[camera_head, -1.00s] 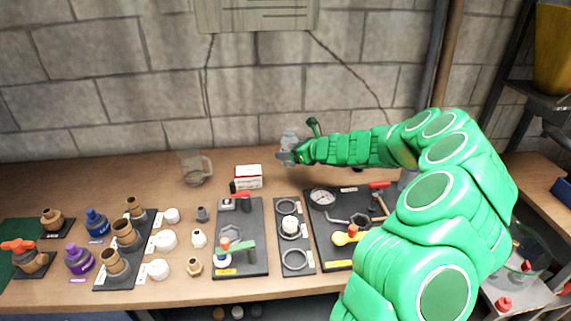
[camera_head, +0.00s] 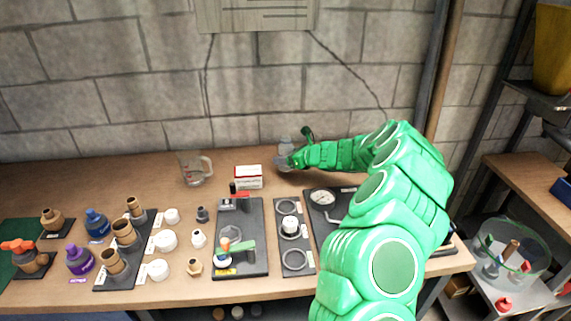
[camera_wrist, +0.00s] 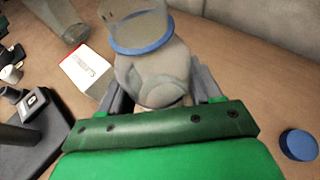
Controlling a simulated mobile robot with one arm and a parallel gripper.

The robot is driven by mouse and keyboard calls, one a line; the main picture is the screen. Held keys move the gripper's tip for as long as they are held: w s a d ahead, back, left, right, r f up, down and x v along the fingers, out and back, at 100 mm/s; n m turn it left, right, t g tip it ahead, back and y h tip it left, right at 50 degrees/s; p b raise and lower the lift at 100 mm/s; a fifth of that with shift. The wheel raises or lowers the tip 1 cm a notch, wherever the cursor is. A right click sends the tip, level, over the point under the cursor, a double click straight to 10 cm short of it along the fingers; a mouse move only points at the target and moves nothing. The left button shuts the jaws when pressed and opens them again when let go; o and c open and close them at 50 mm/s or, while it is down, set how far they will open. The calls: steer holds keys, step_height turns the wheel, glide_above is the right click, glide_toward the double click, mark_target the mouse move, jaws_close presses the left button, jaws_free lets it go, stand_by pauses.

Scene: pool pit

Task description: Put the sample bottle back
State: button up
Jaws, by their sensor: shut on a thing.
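The sample bottle (camera_head: 286,147) is clear and stands about upright at the back of the wooden bench, near the block wall. My gripper (camera_head: 285,163) is shut on it. In the wrist view the bottle (camera_wrist: 152,72) sits between my two grey fingers (camera_wrist: 158,92), and a blue ring goes around it. I cannot tell whether its base touches the bench. A blue cap (camera_wrist: 298,144) lies on the bench to the right of my gripper in the wrist view. My arm hides part of the bench's right side.
A white and red box (camera_head: 248,177) stands left of the bottle, and a clear jug (camera_head: 195,169) farther left. Dark tool boards (camera_head: 256,215) and several fittings (camera_head: 165,240) fill the front. Bare bench lies along the wall. A round clear tub (camera_head: 510,262) stands on the right.

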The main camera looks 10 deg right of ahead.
steer(key=shift+w+f, duration=0.2)
steer(key=shift+f, duration=1.45)
steer(key=shift+f, duration=0.1)
steer(key=o, duration=1.1)
steer(key=shift+o, duration=0.2)
steer(key=shift+s+d, duration=0.1)
steer(key=v, duration=1.2)
